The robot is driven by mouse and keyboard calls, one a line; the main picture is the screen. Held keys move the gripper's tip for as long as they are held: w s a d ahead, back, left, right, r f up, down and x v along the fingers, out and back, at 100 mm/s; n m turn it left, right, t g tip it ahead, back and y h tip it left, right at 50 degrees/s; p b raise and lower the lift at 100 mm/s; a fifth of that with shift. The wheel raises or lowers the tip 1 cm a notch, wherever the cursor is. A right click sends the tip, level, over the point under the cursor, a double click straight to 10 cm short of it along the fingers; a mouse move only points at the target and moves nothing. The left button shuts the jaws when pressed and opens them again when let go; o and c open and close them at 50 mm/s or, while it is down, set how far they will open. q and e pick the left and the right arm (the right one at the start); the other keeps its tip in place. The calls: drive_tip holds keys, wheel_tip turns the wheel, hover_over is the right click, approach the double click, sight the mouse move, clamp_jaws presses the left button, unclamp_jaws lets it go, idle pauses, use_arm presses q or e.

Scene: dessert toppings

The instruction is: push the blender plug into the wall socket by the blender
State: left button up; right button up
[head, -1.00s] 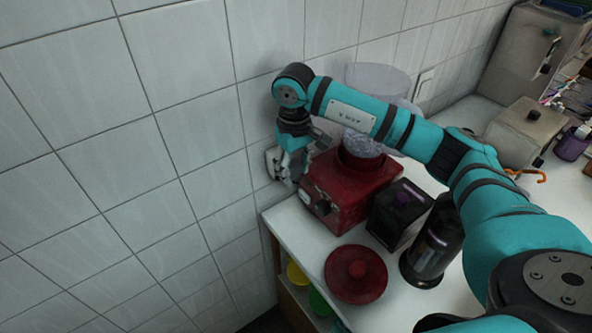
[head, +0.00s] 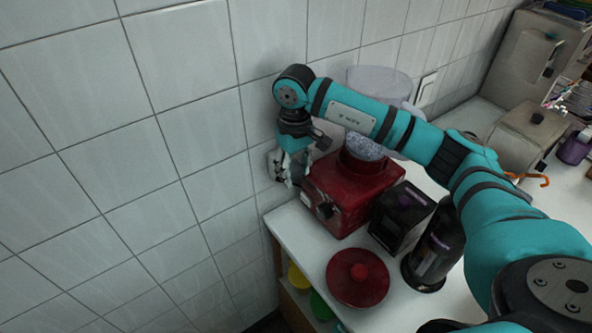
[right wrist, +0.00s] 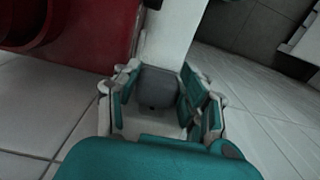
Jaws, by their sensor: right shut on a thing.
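The red blender (head: 345,195) stands at the corner of the white counter, close to the tiled wall. A pale wall socket (head: 271,165) is on the wall left of it, partly covered by my right gripper (head: 287,172). In the right wrist view, my right gripper (right wrist: 160,108) is shut on a grey block, which looks like the blender plug (right wrist: 158,86). In the head view the fingers hide the plug. The gripper is right at the socket; I cannot tell how far the plug is in. My left gripper is out of view.
A black box (head: 402,216), a dark bottle (head: 436,245) and a red lid (head: 357,277) stand near the blender. A pale round container (head: 380,84) is behind my right arm. The tiled wall (head: 120,150) is bare at the left.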

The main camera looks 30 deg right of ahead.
drive_tip(key=shift+s, duration=0.25)
idle(0.4)
drive_tip(key=shift+s+d, duration=0.1)
drive_tip(key=shift+s, duration=0.45)
drive_tip(key=shift+w+b, duration=0.75)
drive_tip(key=shift+w, duration=0.05)
idle(1.2)
drive_tip(key=shift+s, duration=0.2)
idle(0.3)
drive_tip(key=shift+s, duration=0.55)
drive_tip(key=shift+b, duration=0.3)
idle(0.5)
drive_tip(key=shift+w, duration=0.2)
